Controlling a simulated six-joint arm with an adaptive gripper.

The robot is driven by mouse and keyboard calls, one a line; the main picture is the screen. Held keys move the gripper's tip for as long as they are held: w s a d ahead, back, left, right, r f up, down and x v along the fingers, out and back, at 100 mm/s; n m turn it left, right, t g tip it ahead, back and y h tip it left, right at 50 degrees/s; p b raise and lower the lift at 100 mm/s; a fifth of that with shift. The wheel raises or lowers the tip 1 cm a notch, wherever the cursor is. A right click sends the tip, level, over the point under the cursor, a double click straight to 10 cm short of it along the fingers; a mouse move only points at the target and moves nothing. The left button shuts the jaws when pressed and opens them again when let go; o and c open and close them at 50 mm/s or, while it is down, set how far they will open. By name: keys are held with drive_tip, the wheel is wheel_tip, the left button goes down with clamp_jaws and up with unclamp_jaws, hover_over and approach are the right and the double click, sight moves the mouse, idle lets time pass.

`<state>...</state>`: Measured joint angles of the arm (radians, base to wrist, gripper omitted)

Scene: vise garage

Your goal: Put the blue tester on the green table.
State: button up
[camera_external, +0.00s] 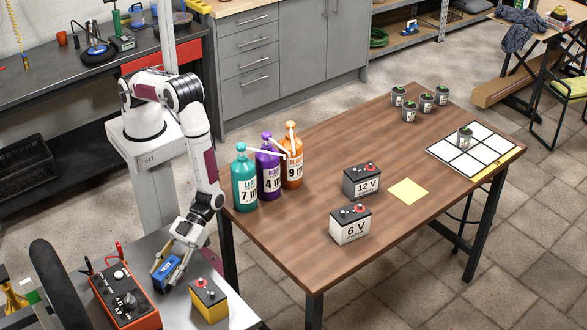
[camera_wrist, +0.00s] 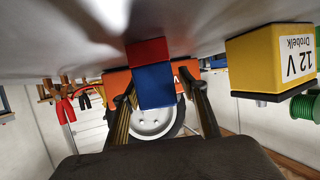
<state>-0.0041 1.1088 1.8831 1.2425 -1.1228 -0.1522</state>
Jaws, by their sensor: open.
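The blue tester (camera_external: 164,273) lies on the grey metal table (camera_external: 228,290) at the lower left, beside the orange charger. In the wrist view the tester (camera_wrist: 155,86) is a blue block with a red end, between my two fingers. My gripper (camera_external: 170,272) reaches down over the tester, its fingers open on either side of it. In the wrist view gaps show beside the block; whether a finger touches it I cannot tell. My gripper (camera_wrist: 157,88) partly hides the tester in the external view. I see no table with a green top.
An orange charger (camera_external: 127,300) and a yellow battery (camera_external: 208,299) flank the tester closely. The brown wooden table (camera_external: 300,235) holds bottles (camera_external: 268,172), two batteries (camera_external: 355,202), a yellow note (camera_external: 408,192) and several small pots. Its near left part is clear.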

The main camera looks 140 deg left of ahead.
sight(171, 263)
drive_tip(key=shift+r, duration=0.1)
drive_tip(key=shift+v, duration=0.9)
drive_tip(key=r, duration=0.2)
drive_tip(key=a+r, duration=0.1)
drive_tip(key=r, duration=0.1)
drive_tip(key=shift+s+r, duration=0.2)
drive_tip(key=shift+r, duration=1.6)
